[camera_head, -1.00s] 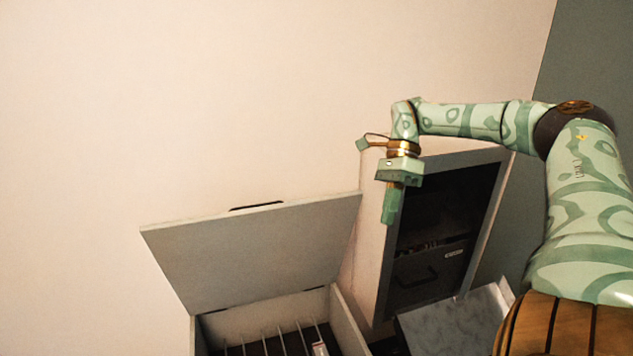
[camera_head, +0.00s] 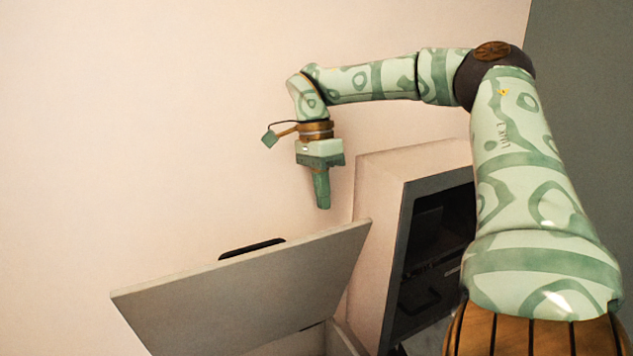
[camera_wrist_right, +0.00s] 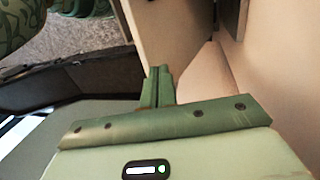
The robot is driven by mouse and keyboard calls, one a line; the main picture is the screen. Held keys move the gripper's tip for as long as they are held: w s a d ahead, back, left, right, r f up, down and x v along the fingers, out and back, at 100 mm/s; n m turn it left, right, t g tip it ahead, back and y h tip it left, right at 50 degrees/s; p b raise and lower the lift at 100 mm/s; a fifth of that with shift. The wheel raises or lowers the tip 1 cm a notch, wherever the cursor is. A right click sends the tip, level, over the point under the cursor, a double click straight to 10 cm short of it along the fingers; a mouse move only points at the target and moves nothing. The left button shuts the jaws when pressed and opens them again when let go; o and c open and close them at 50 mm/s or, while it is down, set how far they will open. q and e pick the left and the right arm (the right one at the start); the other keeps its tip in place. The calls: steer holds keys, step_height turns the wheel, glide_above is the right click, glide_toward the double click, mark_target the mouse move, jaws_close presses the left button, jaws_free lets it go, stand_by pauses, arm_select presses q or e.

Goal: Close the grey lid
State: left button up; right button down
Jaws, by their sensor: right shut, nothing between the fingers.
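The grey lid (camera_head: 250,290) is tilted open on its box (camera_head: 343,341) at the lower middle of the head view. A dark handle (camera_head: 252,248) shows at its upper edge. My right gripper (camera_head: 322,204) is shut and empty, pointing down above and behind the lid's top edge near its right end, apart from it in the picture. In the right wrist view the shut fingers (camera_wrist_right: 160,72) show with nothing between them. The box's inside is mostly out of frame. My left gripper is not in view.
A light cabinet (camera_head: 385,180) with a dark open front stands right of the lid, beside my right arm. The pale wall (camera_head: 130,120) is behind. The space left of my right gripper above the lid is clear.

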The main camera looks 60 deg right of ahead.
steer(key=x, duration=0.4)
steer(key=shift+f+b, duration=0.1)
steer(key=shift+b, duration=0.3)
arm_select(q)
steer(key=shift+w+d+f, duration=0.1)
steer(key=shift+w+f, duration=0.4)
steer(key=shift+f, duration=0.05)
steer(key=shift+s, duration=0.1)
arm_select(e)
steer(key=shift+s, duration=0.1)
